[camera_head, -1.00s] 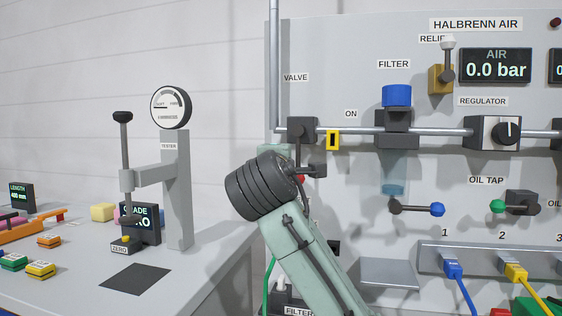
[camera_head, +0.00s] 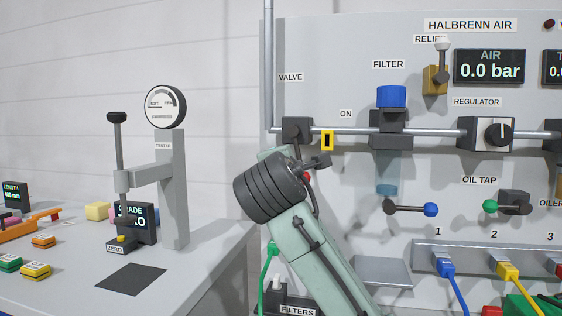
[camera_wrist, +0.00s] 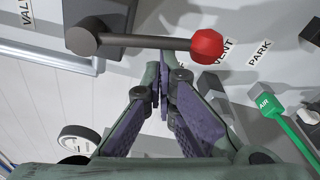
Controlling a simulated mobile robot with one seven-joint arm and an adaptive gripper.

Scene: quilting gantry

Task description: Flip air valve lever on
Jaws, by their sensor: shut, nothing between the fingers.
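The air valve (camera_head: 297,130) is a dark block on the pipe under the VALVE label. Its lever hangs down, mostly hidden behind my wrist, with a bit of the red knob (camera_head: 307,177) showing. In the wrist view the dark lever (camera_wrist: 145,42) runs from the valve body (camera_wrist: 112,18) to the red knob (camera_wrist: 207,46), which is beside the VENT label. My gripper (camera_wrist: 164,80) is shut and empty, its fingertips close to the lever's rod; I cannot tell if they touch. The ON label (camera_head: 346,114) is right of the valve.
A yellow-and-black piece (camera_head: 327,140) and the filter (camera_head: 391,128) are on the pipe right of the valve. A green AIR connector (camera_wrist: 268,105) and a PARK label are near my gripper in the wrist view. The tester (camera_head: 172,190) stands on the bench at left.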

